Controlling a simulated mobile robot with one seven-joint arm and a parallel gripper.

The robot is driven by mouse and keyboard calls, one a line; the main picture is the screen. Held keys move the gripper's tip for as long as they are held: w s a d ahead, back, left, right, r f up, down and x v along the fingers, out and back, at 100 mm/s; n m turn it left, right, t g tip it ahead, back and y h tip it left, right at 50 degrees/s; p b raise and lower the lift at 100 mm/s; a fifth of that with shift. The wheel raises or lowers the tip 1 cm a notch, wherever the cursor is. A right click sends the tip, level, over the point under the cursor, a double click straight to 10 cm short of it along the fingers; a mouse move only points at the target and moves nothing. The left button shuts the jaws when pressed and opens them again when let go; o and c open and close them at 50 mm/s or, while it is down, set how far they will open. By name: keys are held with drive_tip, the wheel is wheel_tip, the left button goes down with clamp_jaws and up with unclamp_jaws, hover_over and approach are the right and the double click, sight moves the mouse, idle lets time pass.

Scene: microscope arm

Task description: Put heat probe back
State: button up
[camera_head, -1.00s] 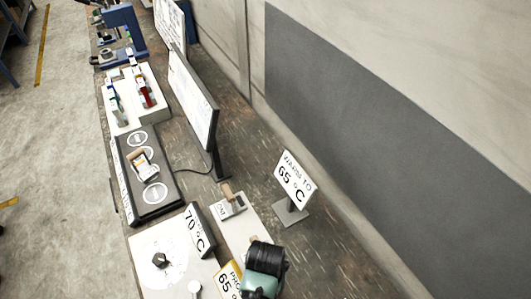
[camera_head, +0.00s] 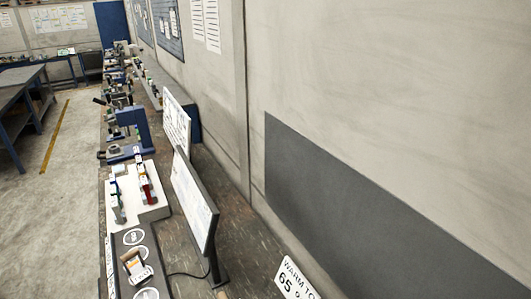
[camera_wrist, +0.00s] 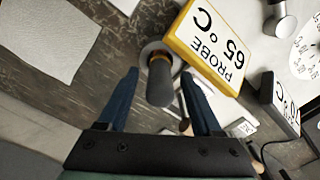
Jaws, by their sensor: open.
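In the wrist view a dark cylindrical handle (camera_wrist: 160,84), which looks like the heat probe, stands between the fingers of my gripper (camera_wrist: 158,74). A pale round ring shows around its far end; I cannot tell whether that is a holder. My gripper is open, with one blue finger on each side of the handle and a visible gap on both sides. A yellow-framed sign (camera_wrist: 212,45) reading "PROBE 65 °C" is just right of the handle. In the head view neither the probe nor my gripper shows.
A dark "70 °C" sign (camera_wrist: 279,103) and a metal knob-like part (camera_wrist: 279,24) are at right in the wrist view. A grey textured sheet (camera_wrist: 45,35) is upper left. The head view shows a monitor (camera_head: 194,205), a white rack (camera_head: 151,207) and a "65" sign (camera_head: 296,279).

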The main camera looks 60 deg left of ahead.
wheel_tip(320, 180, up, 12)
drive_tip(key=shift+r+b, duration=0.15)
drive_tip(key=shift+b, duration=0.7)
